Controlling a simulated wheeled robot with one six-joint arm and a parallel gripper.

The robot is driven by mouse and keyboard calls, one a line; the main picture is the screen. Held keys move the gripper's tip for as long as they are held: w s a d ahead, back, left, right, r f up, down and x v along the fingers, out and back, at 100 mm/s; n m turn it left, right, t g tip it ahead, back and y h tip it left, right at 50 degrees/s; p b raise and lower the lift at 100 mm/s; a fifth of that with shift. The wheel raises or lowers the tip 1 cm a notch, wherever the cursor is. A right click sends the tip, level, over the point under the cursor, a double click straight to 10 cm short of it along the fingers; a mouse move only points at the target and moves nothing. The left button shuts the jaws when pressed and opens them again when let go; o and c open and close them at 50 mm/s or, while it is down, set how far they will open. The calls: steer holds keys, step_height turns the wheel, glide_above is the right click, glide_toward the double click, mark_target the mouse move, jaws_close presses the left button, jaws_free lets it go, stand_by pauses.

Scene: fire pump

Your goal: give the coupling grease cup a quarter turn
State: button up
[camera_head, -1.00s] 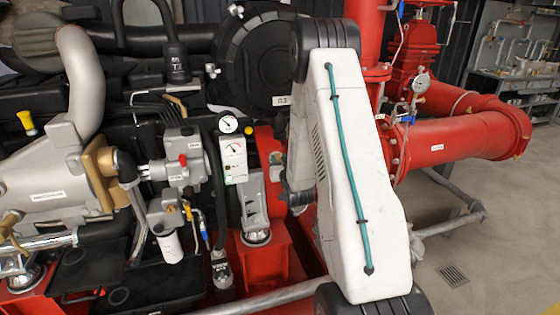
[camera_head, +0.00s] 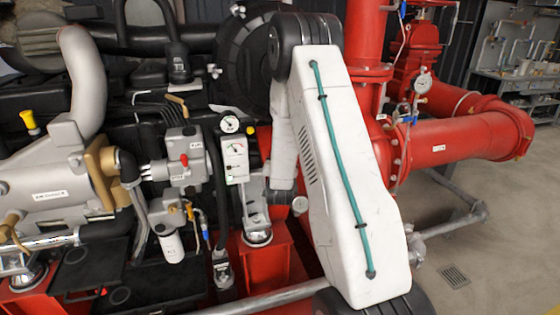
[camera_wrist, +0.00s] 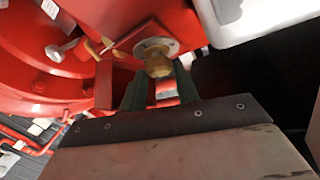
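The coupling grease cup (camera_wrist: 158,66) shows in the wrist view as a small brass knob on a round, pale metal fitting on red machinery. My gripper (camera_wrist: 160,80) points at it, with its two dark green fingers apart. The fingertips lie close to the cup, one on either side of its lower end as seen here. I cannot tell whether they touch it. In the head view my white arm stands in front of the coupling area, and I make out neither the cup nor the fingers there.
A panel with a gauge (camera_head: 236,160) stands left of my arm. Red pipework (camera_head: 450,142) with a small gauge (camera_head: 423,82) runs to the right. A brass lever-like part (camera_wrist: 103,46) sits left of the cup. Open floor (camera_head: 500,230) lies at the right.

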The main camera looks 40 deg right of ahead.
steer(key=shift+s+a, duration=0.1)
steer(key=v, duration=0.7)
steer(key=shift+s+a, duration=0.2)
steer(key=shift+s, duration=0.05)
stand_by(0.4)
